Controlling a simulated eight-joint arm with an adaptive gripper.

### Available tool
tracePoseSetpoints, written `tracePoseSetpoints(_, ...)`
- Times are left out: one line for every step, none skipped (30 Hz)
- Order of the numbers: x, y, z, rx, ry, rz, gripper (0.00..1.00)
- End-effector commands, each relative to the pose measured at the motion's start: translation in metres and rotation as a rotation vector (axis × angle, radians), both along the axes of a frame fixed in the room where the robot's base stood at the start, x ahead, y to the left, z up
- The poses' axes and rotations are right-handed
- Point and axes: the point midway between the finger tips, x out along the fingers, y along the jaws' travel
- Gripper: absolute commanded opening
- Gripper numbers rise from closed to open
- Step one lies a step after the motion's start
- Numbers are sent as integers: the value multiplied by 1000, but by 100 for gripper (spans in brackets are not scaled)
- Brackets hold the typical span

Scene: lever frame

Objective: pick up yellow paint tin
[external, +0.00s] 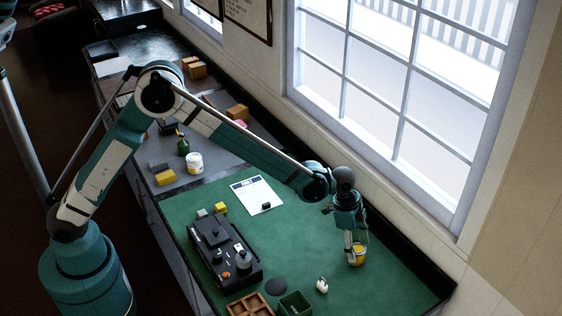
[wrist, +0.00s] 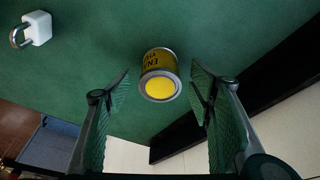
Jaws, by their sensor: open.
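The yellow paint tin (external: 357,256) stands on the green mat near the window-side edge in the external view. It has a grey rim, a yellow top and a label with dark letters. In the wrist view the tin (wrist: 159,76) shows between and beyond my two fingertips. My gripper (external: 349,242) points down, right at the tin in the external view. In the wrist view my gripper (wrist: 160,84) is open and empty, with clear space between each finger and the tin. The tin's far side is hidden.
A white padlock (external: 322,285) lies on the green mat (external: 190,215) near the tin. A black control box (external: 222,250), a dark green bin (external: 295,304) and a wooden tray (external: 250,306) stand to the left. A dark ledge (external: 410,262) and the wall run close behind the tin.

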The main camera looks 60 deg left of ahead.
Motion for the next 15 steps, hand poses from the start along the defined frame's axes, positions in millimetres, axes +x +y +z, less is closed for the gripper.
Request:
tracePoseSetpoints(1,-2,-5,0,0,0,53)
tracePoseSetpoints(1,-2,-8,0,0,0,53)
tracePoseSetpoints(2,-3,-12,0,0,0,53)
tracePoseSetpoints(3,-4,-15,0,0,0,53)
tracePoseSetpoints(3,-5,-18,0,0,0,53)
tracePoseSetpoints(4,-5,-21,0,0,0,53)
tracePoseSetpoints(4,-6,-23,0,0,0,53)
tracePoseSetpoints(4,-6,-25,0,0,0,53)
tracePoseSetpoints(5,-7,-28,0,0,0,53)
tracePoseSetpoints(5,-7,-29,0,0,0,53)
tracePoseSetpoints(5,-7,-30,0,0,0,53)
tracePoseSetpoints(5,-7,-31,0,0,0,53)
tracePoseSetpoints(5,-8,-32,0,0,0,53)
tracePoseSetpoints(5,-8,-32,0,0,0,53)
tracePoseSetpoints(5,-8,-32,0,0,0,53)
